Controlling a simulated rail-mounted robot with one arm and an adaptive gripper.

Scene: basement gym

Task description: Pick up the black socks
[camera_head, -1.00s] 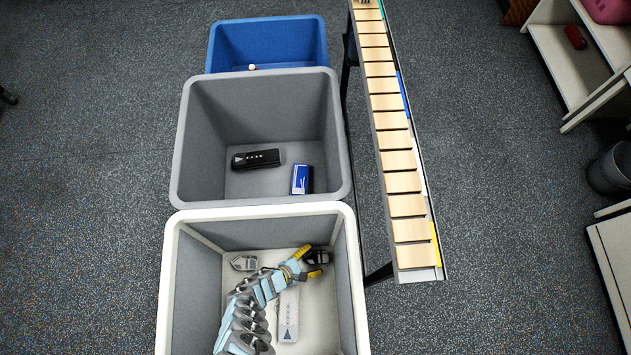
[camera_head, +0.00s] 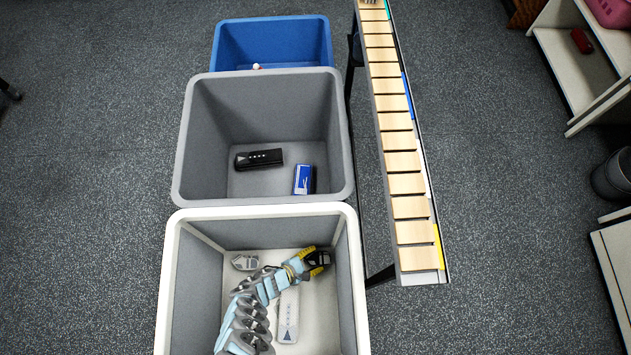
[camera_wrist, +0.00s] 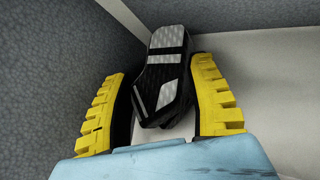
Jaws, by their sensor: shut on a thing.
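The black socks (camera_wrist: 165,75), black with grey and white patches, are in the white bin (camera_head: 263,210) near its right wall. They also show in the head view (camera_head: 321,261), partly covered by my gripper (camera_head: 314,261). In the wrist view my gripper (camera_wrist: 160,84) has its yellow fingers on either side of the socks, shut on them. The socks are still down inside the bin, close to a corner. The head view does not show clearly whether they touch the floor.
A grey shoe-like item (camera_head: 245,262) and a pale box-like item (camera_head: 288,316) lie in the white bin. The grey bin (camera_head: 262,77) behind holds a black item (camera_head: 259,159) and a blue item (camera_head: 304,179). A slatted conveyor (camera_head: 398,140) runs along the right.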

